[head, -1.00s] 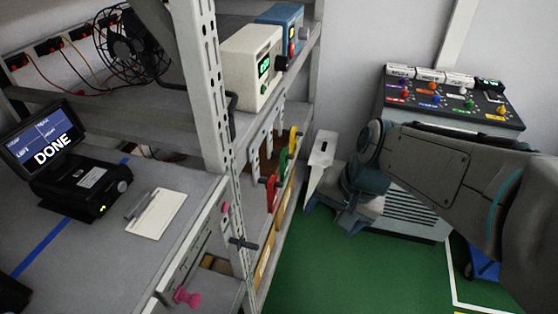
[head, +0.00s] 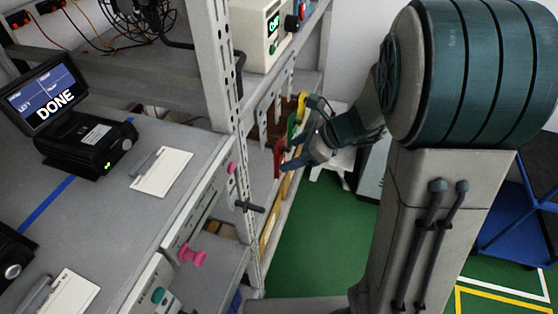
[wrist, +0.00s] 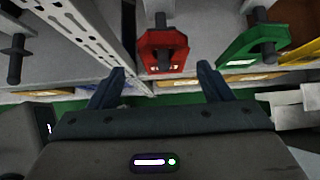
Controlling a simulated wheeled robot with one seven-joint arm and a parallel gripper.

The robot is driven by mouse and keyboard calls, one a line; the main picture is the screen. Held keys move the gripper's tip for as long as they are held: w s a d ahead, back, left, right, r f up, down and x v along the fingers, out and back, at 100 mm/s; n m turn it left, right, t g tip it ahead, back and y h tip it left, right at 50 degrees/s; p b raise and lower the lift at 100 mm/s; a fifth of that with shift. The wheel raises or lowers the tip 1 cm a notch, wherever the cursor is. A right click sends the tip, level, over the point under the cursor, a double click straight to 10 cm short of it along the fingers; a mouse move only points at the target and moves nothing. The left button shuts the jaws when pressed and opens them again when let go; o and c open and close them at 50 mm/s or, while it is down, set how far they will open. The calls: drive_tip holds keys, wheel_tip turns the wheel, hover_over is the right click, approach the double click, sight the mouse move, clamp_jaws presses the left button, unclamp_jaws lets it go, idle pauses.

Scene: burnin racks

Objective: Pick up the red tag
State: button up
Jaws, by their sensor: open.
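The red tag (wrist: 163,52) hangs on a dark peg at the rack's edge, seen in the wrist view just beyond my fingertips and roughly centred between them. In the head view the red tag (head: 279,158) shows as a narrow red strip beside my gripper. My gripper (wrist: 162,82) is open, with one finger to each side of the tag's line and nothing between them. In the head view my gripper (head: 296,150) is at the rack's side, close to the tag. Whether a finger touches the tag cannot be told.
A green tag (wrist: 252,45) hangs on a peg right of the red one, with a yellow tag (wrist: 303,52) beyond it. A perforated rack post (wrist: 80,28) stands left. Green floor (head: 322,240) is open.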

sight(282, 159)
drive_tip(key=x, duration=0.5)
drive_tip(key=shift+w+d+f, duration=0.15)
drive_tip(key=shift+w+f, duration=0.1)
drive_tip(key=shift+f, duration=0.05)
drive_tip(key=shift+w+a+f, duration=0.15)
drive_tip(key=shift+a+f, duration=0.2)
drive_tip(key=shift+a, duration=0.05)
drive_tip(key=c, duration=1)
